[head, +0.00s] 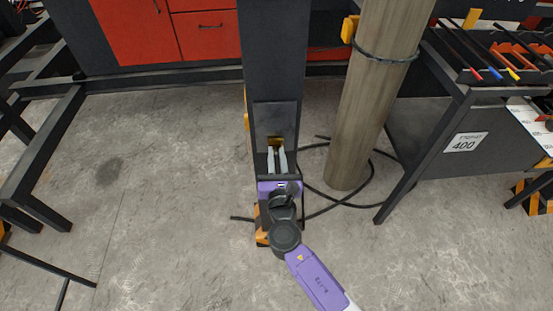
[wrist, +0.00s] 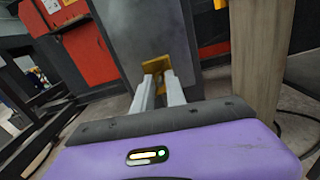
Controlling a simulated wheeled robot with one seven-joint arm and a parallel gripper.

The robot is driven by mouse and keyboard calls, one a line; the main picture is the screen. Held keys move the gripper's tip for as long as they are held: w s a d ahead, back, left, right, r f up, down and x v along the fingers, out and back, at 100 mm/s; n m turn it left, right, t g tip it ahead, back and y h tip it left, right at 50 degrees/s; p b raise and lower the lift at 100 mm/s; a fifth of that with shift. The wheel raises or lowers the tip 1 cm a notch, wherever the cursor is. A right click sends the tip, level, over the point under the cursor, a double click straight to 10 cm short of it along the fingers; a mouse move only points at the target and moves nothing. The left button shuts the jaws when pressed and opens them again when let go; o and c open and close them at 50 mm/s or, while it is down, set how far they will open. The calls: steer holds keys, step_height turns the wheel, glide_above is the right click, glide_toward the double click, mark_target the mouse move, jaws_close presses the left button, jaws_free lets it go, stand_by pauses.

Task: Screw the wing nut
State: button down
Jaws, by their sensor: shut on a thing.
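The wing nut (head: 274,142) is a small yellow piece at the front of a dark upright post. It also shows in the wrist view (wrist: 156,64), between and beyond the fingertips. My gripper (head: 277,150) reaches it from the front with two pale fingers, and it shows in the wrist view too (wrist: 160,80). The fingers are shut on the wing nut at their tips. Any stud or thread behind the nut is hidden.
The dark post (head: 275,60) stands on the concrete floor. A round wooden column (head: 375,90) with a black cable stands to its right. A dark rack (head: 440,120) stands at the far right, and a dark frame (head: 40,150) at the left. Red cabinets (head: 205,35) are behind.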

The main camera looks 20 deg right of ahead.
steer(key=m+b, duration=0.1)
steer(key=m, duration=0.1)
steer(key=m+b, duration=0.2)
steer(key=m, duration=0.1)
steer(key=m+b, duration=0.2)
steer(key=shift+f, duration=0.25)
steer(key=m+b, duration=0.4)
steer(key=m, duration=0.2)
steer(key=shift+m+b, duration=0.4)
steer(key=m+b, duration=0.5)
steer(key=m, duration=0.2)
steer(key=shift+b, duration=0.35)
steer(key=m+b, duration=0.5)
steer(key=m, duration=0.1)
steer(key=shift+m, duration=0.3)
steer(key=m+b, duration=0.4)
steer(key=m, duration=0.1)
steer(key=shift+r, duration=0.1)
steer(key=m+b, duration=0.3)
steer(key=m, duration=0.1)
steer(key=shift+m+b, duration=0.35)
steer(key=shift+m, duration=0.05)
steer(key=m+b, duration=0.3)
steer(key=m, duration=0.1)
steer(key=shift+m, duration=0.3)
steer(key=m+b, duration=0.3)
steer(key=m, duration=0.2)
steer(key=shift+r, duration=0.1)
steer(key=shift+m, duration=0.3)
